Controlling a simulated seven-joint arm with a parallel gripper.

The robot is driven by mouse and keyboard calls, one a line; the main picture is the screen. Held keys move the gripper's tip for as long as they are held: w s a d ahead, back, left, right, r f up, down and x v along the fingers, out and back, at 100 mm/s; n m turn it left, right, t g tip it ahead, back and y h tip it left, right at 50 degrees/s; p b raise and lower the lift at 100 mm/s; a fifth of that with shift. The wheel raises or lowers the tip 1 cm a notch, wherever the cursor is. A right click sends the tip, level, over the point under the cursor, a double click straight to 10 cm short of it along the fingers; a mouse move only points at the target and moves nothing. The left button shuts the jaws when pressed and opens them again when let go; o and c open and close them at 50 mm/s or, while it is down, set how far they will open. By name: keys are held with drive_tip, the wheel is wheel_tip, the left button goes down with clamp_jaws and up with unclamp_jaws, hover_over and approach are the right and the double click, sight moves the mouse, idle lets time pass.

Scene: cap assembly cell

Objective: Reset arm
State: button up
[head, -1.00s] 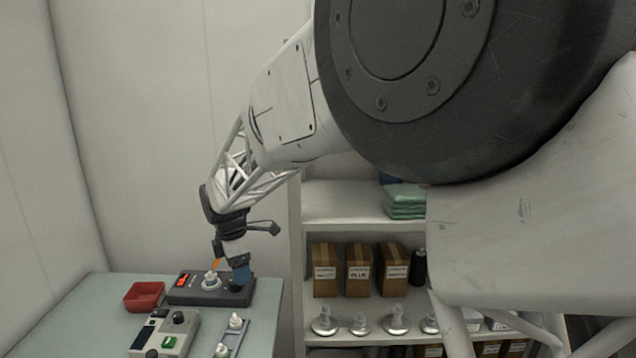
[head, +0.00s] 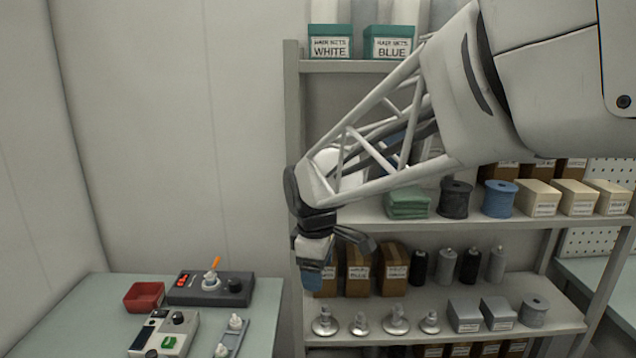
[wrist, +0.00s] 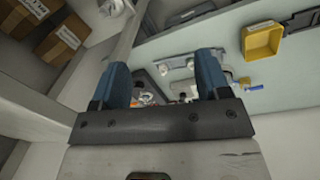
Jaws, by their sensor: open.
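My gripper (head: 316,278) hangs fingers down in front of the shelf's left upright, to the right of the work table and apart from everything. In the wrist view my gripper (wrist: 166,82) shows two blue fingers spread apart with nothing between them. On the table (head: 92,318) stands a dark device (head: 190,290) with a red display, a knob and a white fitting with an orange stick in it. A light grey device (head: 165,335) with a green button is in front of it.
A red tray (head: 144,297) sits left of the dark device. A rail (head: 233,338) holds white fittings. The shelf unit (head: 292,150) carries boxes, spools and metal parts close to my arm. A yellow tray (wrist: 262,40) shows in the wrist view. The wall area above the table is clear.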

drive_tip(key=s+d+m+t, duration=0.1)
drive_tip(key=s+d+m, duration=0.6)
drive_tip(key=s, duration=0.5)
drive_tip(key=s+d+f+m, duration=0.1)
drive_tip(key=s+d+m, duration=0.7)
drive_tip(key=s+d, duration=0.3)
drive_tip(key=shift+s+d+t, duration=0.3)
drive_tip(key=shift+s+t, duration=0.1)
drive_tip(key=shift+s, duration=0.05)
drive_tip(key=shift+f, duration=0.1)
